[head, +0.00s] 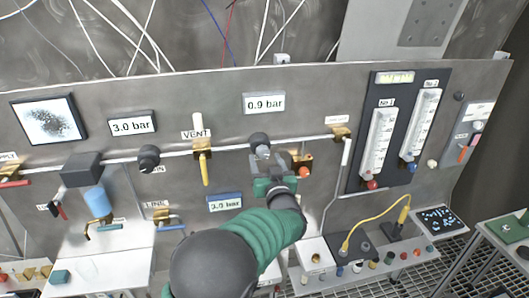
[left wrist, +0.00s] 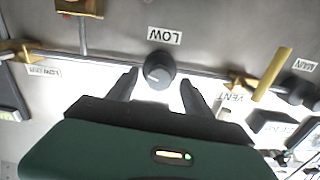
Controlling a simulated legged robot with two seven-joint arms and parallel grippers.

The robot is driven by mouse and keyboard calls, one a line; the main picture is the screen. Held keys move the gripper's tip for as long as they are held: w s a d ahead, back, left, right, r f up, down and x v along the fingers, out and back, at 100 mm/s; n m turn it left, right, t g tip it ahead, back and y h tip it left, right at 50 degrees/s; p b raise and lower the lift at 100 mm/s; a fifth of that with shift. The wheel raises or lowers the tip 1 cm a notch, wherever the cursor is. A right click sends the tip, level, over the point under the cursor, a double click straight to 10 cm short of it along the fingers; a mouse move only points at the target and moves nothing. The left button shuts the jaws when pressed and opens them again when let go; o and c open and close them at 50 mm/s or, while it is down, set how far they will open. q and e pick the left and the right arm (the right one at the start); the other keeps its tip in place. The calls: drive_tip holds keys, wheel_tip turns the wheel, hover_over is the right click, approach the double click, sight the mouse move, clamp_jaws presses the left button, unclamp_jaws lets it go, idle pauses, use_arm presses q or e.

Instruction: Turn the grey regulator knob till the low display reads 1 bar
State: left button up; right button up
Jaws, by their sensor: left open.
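The grey regulator knob (left wrist: 159,71) is a dark round knob with a light pointer mark, beside an upside-down LOW label in the left wrist view. In the head view the knob (head: 259,140) sits below a display (head: 264,103) reading 0.9 bar. My left gripper (head: 268,160) reaches up to it from below. In the left wrist view its open fingers (left wrist: 159,79) stand on either side of the knob, with a visible gap at each side. My right gripper is not in view.
Another dark knob (head: 148,157) is to the left, under a 3.0 bar display (head: 132,125). A yellow vent lever (head: 203,166) hangs left of the low knob. An orange valve (head: 303,165) is close on the right. A blue-framed display (head: 224,202) reads 3.0 bar.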

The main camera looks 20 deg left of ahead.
use_arm(q)
drive_tip(key=shift+x, duration=1.05)
clamp_jaws()
drive_tip(key=shift+r+m+p, duration=0.35)
drive_tip(key=shift+m+p, duration=0.15)
drive_tip(key=shift+p, duration=0.5)
drive_tip(key=shift+f+m+p, duration=0.1)
drive_tip(key=shift+m+p, duration=0.2)
drive_tip(key=shift+m, duration=0.1)
drive_tip(key=shift+f, duration=0.15)
